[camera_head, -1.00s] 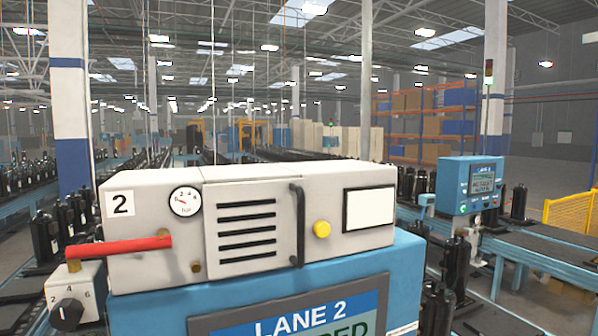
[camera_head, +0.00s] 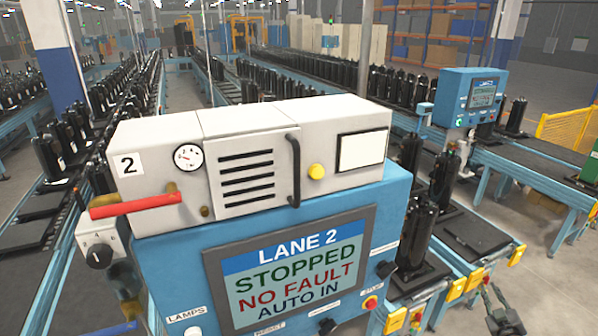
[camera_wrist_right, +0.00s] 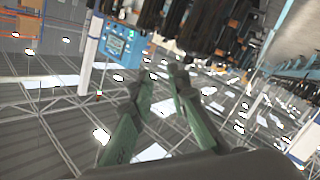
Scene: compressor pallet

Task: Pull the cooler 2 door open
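The cooler 2 door (camera_head: 228,200) is a pale grey panel with black slots on the cooler unit (camera_head: 150,141), which carries a "2" label. It looks closed, flush with the unit's front. Its black vertical bar handle (camera_head: 294,172) is on the door's right side. My right gripper (camera_head: 488,283) is at the lower right of the head view, well apart from the handle. In the right wrist view its two green-grey fingers (camera_wrist_right: 162,72) stand apart with nothing between them. My left gripper is not in view.
A red lever (camera_head: 135,206), a gauge (camera_head: 188,157) and a yellow button (camera_head: 316,171) flank the door. The Lane 2 screen (camera_head: 290,275) below reads "STOPPED, NO FAULT, AUTO IN". Black compressors (camera_head: 417,235) and conveyors stand to the right. Another blue control box (camera_head: 468,98) stands behind right.

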